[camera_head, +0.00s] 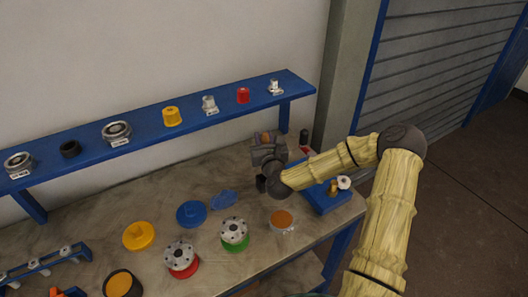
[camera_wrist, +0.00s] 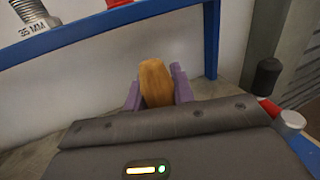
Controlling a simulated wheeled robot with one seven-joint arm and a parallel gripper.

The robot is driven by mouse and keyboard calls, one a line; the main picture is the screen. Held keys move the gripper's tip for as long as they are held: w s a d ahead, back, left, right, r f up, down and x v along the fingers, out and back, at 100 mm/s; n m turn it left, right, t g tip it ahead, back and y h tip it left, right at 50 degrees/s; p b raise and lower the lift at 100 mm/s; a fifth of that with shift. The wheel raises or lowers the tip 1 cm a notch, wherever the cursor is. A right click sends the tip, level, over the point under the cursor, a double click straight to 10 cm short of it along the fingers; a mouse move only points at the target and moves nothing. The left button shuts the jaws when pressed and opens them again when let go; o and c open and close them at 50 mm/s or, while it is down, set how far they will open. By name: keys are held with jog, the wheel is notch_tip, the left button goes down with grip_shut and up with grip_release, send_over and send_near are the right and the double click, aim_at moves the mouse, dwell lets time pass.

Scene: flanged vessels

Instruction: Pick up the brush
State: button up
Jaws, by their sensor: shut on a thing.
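The brush shows as a light-brown wooden piece (camera_wrist: 156,80) between the two purple fingers of my gripper (camera_wrist: 157,92) in the wrist view. My gripper is shut on it. Its lower part is hidden behind the gripper body, and I cannot see bristles. In the head view my gripper (camera_head: 265,142) is over the back right of the workbench, in front of the wall and just below the blue shelf. A small brown bit of the brush (camera_head: 264,136) shows at its tip there.
A blue shelf (camera_head: 140,134) with several fittings runs along the wall. The workbench (camera_head: 110,205) holds yellow and blue discs, flanged parts (camera_head: 181,256) and an orange-topped jar (camera_head: 282,219). A blue tray (camera_head: 318,201) and a dark-capped bottle (camera_head: 304,136) stand close to my wrist.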

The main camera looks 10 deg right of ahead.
jog(key=shift+r, duration=0.95)
jog(key=shift+d+f, duration=0.1)
dwell(1.7)
